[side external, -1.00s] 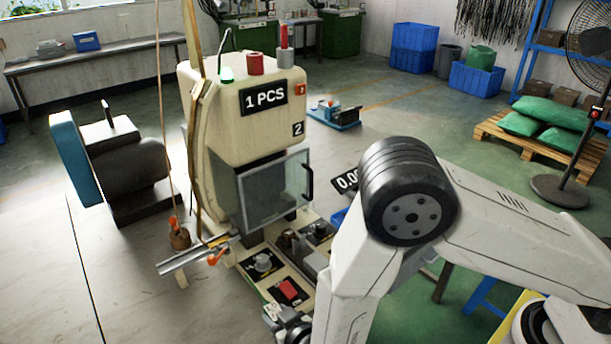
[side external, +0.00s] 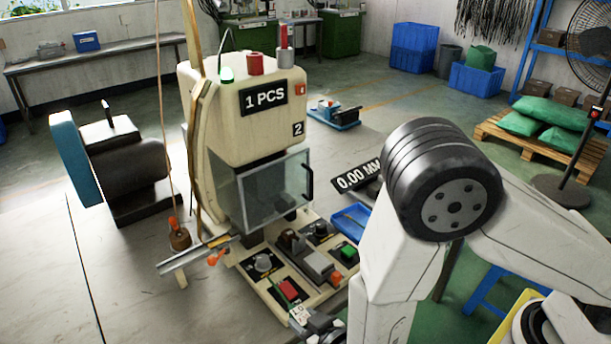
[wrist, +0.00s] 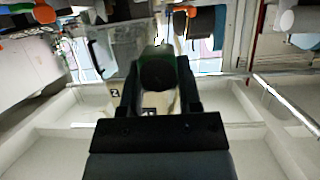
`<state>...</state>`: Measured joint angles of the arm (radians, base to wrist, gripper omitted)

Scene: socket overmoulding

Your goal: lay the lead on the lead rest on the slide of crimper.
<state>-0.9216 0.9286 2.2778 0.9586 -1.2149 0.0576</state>
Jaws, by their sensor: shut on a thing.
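The crimper (side external: 235,110) is the cream machine marked 1 PCS, with a clear guard over its front. A dark grey block (side external: 315,264) sits among the controls on its base, below the guard. I cannot make out which part is the lead rest. My gripper (wrist: 158,78) shows in the wrist view with its two dark fingers shut on a dark, rounded, green-edged piece, the lead (wrist: 158,70). Only this end of it shows; the rest is hidden or blurred.
A red button (side external: 289,289) and a green button (side external: 348,250) are on the base. A blue tray (side external: 352,218) and a 0.00 MM display (side external: 358,175) stand right of the crimper, close to my arm. A metal trough (side external: 193,260) juts out on the left.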

